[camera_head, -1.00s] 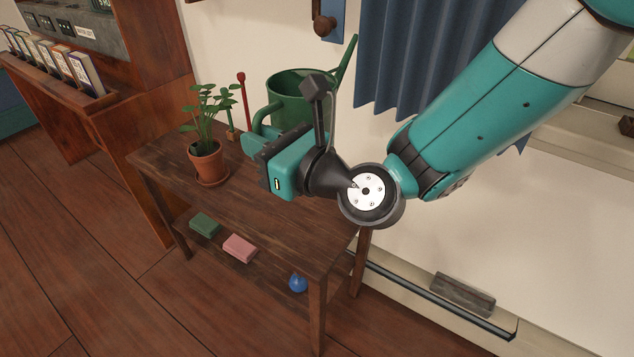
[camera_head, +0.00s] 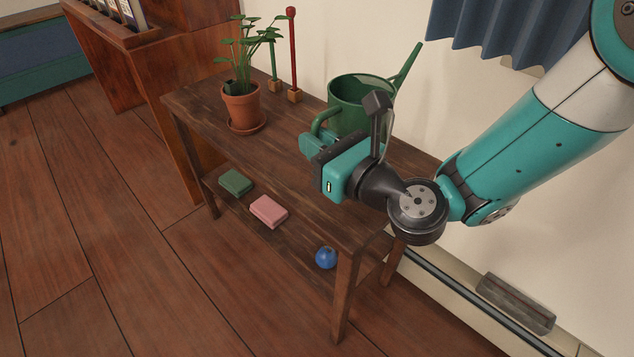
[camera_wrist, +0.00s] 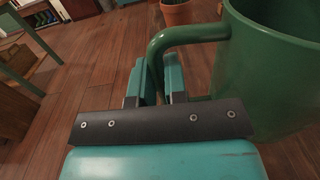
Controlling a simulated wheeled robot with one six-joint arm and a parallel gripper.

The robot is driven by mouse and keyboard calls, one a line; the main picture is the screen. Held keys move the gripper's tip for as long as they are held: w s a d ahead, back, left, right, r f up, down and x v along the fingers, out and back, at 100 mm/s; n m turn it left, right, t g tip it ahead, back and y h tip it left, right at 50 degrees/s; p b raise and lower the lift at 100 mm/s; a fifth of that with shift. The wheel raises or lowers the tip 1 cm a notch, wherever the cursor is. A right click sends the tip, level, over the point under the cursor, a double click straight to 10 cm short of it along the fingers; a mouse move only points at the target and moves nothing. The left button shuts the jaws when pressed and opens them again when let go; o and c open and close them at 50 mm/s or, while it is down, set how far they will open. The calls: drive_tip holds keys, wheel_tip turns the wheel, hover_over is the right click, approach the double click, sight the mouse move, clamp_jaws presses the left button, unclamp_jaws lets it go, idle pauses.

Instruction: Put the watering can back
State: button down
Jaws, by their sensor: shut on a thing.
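The green watering can (camera_head: 352,92) is upright at the right end of the wooden table (camera_head: 195,105), its spout pointing up and right. My gripper (camera_head: 316,143) is shut on the can's curved handle. In the wrist view the jaws (camera_wrist: 160,78) close around the handle, with the can's body (camera_wrist: 265,75) to the right. My gripper hides the can's lower part in the head view, so I cannot tell whether its base touches the tabletop.
A potted plant (camera_head: 241,108) stands on the tabletop, with a red post (camera_head: 292,50) and a green post (camera_head: 273,60) behind it. The lower shelf holds a green block (camera_head: 235,182), a pink block (camera_head: 268,211) and a blue ball (camera_head: 326,257). A blue curtain (camera_head: 500,30) hangs at right.

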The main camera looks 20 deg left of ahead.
drive_tip(key=shift+f+b, duration=1.65)
drive_tip(key=shift+f, duration=0.7)
drive_tip(key=shift+f, duration=0.2)
drive_tip(key=c, duration=1.1)
unclamp_jaws()
drive_tip(key=shift+c, duration=0.2)
